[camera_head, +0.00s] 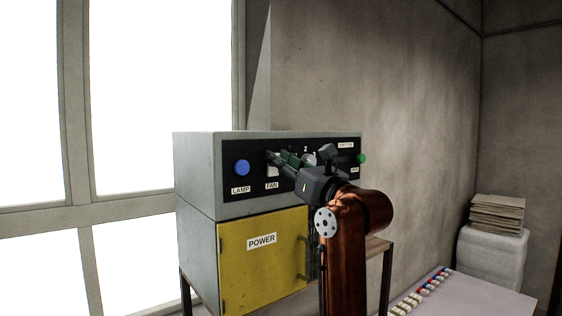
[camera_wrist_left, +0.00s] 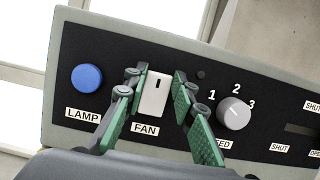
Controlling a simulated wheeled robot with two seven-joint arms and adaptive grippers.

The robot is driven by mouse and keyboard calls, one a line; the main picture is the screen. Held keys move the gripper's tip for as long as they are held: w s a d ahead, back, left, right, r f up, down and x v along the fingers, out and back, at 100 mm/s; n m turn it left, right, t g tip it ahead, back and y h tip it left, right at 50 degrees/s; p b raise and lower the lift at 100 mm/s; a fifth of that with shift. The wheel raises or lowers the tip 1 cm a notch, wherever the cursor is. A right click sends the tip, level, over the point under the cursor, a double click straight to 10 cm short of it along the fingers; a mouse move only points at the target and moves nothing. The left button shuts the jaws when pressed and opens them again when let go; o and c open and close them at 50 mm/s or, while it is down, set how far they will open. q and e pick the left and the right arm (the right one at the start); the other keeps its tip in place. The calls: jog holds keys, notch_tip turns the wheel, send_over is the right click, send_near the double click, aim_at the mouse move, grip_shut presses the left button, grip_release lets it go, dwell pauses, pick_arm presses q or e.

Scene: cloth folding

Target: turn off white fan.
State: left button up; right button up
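The white fan switch (camera_wrist_left: 155,94) is a small upright rectangle with a dark mark near its top, above the FAN label (camera_wrist_left: 145,129), in the left wrist view. In the head view the switch (camera_head: 272,171) shows partly below my left gripper (camera_head: 279,157). In the left wrist view my left gripper (camera_wrist_left: 160,74) is open, with one green-padded finger on each side of the switch. The left finger appears close to the switch's edge; I cannot tell whether it touches. My right gripper is not in view.
A blue LAMP button (camera_head: 242,168) is left of the switch. A grey speed knob (camera_wrist_left: 234,113) with numbers is to its right. A green button (camera_head: 361,158) is at the panel's right end. A yellow POWER door (camera_head: 262,262) is below.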

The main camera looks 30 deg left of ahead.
pick_arm(q)
jog(key=o, duration=0.5)
jog(key=v, duration=1.2)
